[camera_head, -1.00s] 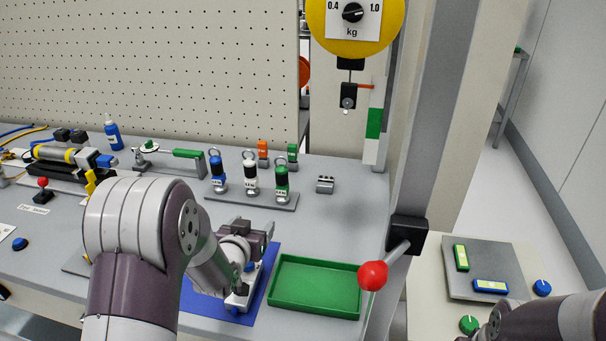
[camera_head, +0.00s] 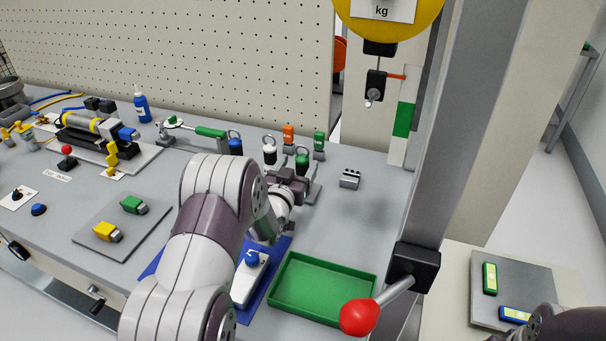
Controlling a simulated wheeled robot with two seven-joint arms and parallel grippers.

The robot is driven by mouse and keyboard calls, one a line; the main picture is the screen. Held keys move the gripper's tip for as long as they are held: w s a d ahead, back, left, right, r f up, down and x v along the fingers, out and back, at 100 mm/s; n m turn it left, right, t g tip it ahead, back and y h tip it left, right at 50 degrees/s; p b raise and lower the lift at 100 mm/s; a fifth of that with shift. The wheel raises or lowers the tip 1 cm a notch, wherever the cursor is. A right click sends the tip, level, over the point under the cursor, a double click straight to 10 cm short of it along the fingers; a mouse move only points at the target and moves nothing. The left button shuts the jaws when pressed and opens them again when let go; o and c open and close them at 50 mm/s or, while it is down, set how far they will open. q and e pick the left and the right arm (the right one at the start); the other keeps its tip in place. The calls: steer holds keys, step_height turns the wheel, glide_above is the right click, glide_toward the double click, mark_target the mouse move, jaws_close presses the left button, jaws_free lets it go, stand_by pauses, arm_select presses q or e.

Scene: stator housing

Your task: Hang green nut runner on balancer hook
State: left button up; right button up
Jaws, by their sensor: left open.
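The green nut runner (camera_head: 302,161), with a dark ring on top, stands in a grey rack beside the white one (camera_head: 270,153) and the blue one (camera_head: 235,145). My left gripper (camera_head: 292,180) is open just in front of it; the gripper hides the runner's lower part, and I cannot tell whether they touch. The balancer (camera_head: 400,22) is a yellow drum at the top, cut by the frame edge. Its hook (camera_head: 368,104) hangs below a black block, with nothing on it. Part of my right arm shows at the lower right; its fingers are not visible.
A green tray (camera_head: 325,312) lies right of a blue mat with a grey tool. A red-knobbed lever (camera_head: 358,317) juts out beside the post (camera_head: 450,150). Orange and green items (camera_head: 319,142) stand behind the rack. A small grey block (camera_head: 349,179) stands to its right.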

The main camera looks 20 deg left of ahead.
mark_target(300, 161)
arm_select(q)
steer(key=w, duration=0.4)
steer(key=shift+a, duration=0.25)
jaws_close()
steer(key=shift+r, duration=0.1)
